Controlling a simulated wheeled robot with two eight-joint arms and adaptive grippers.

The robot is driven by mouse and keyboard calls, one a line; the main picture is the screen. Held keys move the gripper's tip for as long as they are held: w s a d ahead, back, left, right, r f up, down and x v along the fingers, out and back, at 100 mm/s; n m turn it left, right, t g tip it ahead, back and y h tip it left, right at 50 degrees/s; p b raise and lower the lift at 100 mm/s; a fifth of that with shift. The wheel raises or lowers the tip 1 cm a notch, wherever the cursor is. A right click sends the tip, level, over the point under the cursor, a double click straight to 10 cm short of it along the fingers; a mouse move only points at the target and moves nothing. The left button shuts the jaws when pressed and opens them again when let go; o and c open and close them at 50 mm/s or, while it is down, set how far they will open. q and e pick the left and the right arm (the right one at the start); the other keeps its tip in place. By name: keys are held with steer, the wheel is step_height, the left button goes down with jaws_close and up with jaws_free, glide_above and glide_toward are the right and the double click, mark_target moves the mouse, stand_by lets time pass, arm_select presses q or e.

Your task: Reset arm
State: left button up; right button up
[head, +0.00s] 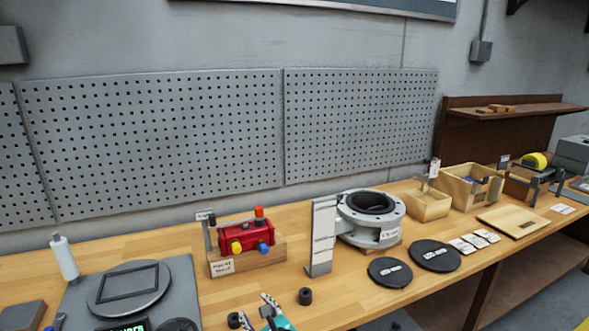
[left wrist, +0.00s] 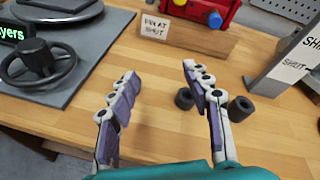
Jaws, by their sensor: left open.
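My left gripper (head: 268,306) is at the bottom edge of the head view, over the front of the wooden bench. My right gripper is not in view.
A red valve actuator (head: 246,236) sits on a wooden block behind the gripper. A grey flanged valve body (head: 371,215) stands to its right beside a labelled upright plate (head: 321,235). Black discs (head: 390,271) lie in front. A grey mat (head: 180,270) with a handwheel (left wrist: 38,62) is left.

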arm_select(q)
steer(key=s+a+n+g, duration=0.1)
steer(key=s+a+n, duration=0.1)
steer(key=s+a+n+g+h, duration=0.1)
steer(key=s+a+n, duration=0.1)
steer(key=n, duration=0.1)
steer(key=s+a+f+n+g, duration=0.1)
steer(key=s+a+n, duration=0.1)
steer(key=a, duration=0.1)
steer(key=shift+n, duration=0.4)
steer(key=s+f+n+g+h, duration=0.1)
steer(key=s+n+h, duration=0.2)
steer(key=s+n, duration=0.5)
steer(key=s+a+f+n+g+h, duration=0.1)
steer(key=s+n+h, duration=0.2)
steer(key=s+n, duration=0.5)
steer(key=shift+a+f+n+g, duration=0.2)
steer(key=shift+f+n+g, duration=0.15)
steer(key=shift+n, duration=0.55)
